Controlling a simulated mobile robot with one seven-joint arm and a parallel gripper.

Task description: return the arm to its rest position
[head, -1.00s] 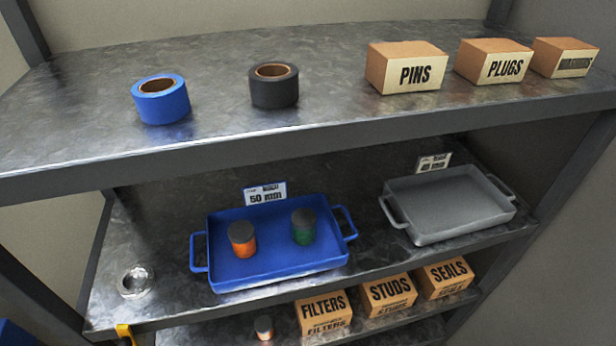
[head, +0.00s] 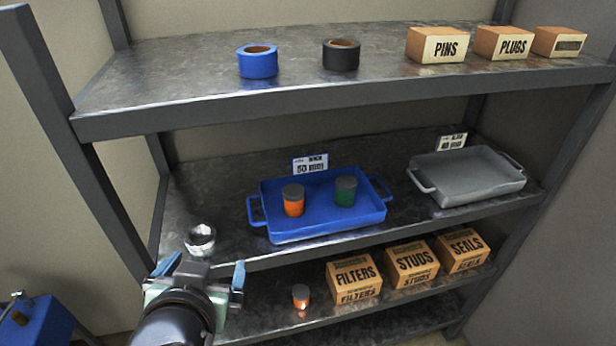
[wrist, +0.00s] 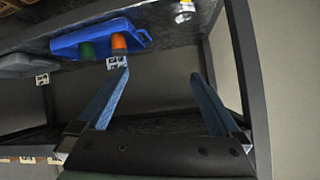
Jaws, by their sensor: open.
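My gripper (head: 205,268) shows at the lower left of the head view, in front of the shelf unit and apart from its edge. Its two blue fingers are spread wide with nothing between them. The wrist view shows the same open, empty fingers (wrist: 165,82) and the shelf upside down behind them. My forearm reaches up from the bottom edge of the head view.
The middle shelf (head: 225,256) holds a metal ring (head: 200,239), a blue tray (head: 320,229) with an orange and a green jar, and a grey tray (head: 468,191). A shelf post (head: 110,190) rises left.

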